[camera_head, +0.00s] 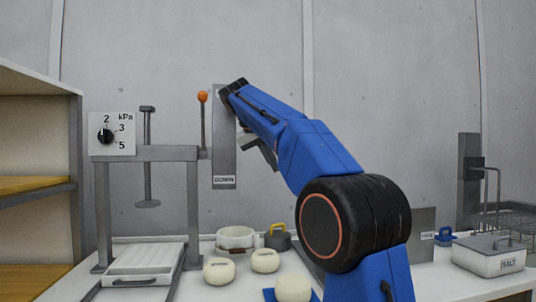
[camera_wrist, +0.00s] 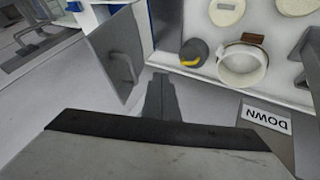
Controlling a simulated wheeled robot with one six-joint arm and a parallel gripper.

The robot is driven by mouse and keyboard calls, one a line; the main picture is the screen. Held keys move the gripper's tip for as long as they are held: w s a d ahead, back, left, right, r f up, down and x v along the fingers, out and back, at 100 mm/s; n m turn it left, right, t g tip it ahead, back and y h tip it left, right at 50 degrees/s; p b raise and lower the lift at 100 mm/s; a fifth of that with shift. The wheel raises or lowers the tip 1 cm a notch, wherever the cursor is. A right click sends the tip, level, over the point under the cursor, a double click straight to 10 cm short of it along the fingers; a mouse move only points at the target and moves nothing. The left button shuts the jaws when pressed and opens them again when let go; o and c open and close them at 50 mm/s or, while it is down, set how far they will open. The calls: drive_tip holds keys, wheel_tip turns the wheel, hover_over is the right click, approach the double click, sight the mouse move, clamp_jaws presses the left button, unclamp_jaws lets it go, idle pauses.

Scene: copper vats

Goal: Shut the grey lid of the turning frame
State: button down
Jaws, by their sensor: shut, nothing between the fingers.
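A grey panel with a bar handle (camera_wrist: 112,52), which looks like the lid, stands raised and tilted in the wrist view. In the head view, a slanted grey panel (camera_head: 308,258) shows behind my arm, mostly hidden; it seems to be the same one. The turning frame itself is not clearly seen. My gripper (camera_wrist: 161,80) is shut and empty, with its tips beside the panel's right edge in the wrist view; I cannot tell whether they touch. In the head view my gripper (camera_head: 266,152) hangs above the bench, partly hidden by my blue arm.
A press (camera_head: 148,153) with an orange-knobbed lever (camera_head: 202,97) and a DOWN plate (camera_head: 224,140) stands left. A white mould (camera_head: 236,238), yellow-handled weight (camera_head: 278,237) and several pale cheeses (camera_head: 265,261) occupy the bench. A salt box (camera_head: 490,258) and wire basket stand right.

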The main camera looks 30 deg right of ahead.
drive_tip(key=shift+s+d+f, duration=0.15)
drive_tip(key=shift+d, duration=0.65)
drive_tip(key=shift+s+d+f, duration=0.15)
drive_tip(key=shift+d+f, duration=0.05)
drive_tip(key=shift+d, duration=0.6)
drive_tip(key=shift+s+d+f, duration=0.15)
drive_tip(key=shift+d, duration=0.65)
drive_tip(key=shift+d+r, duration=0.1)
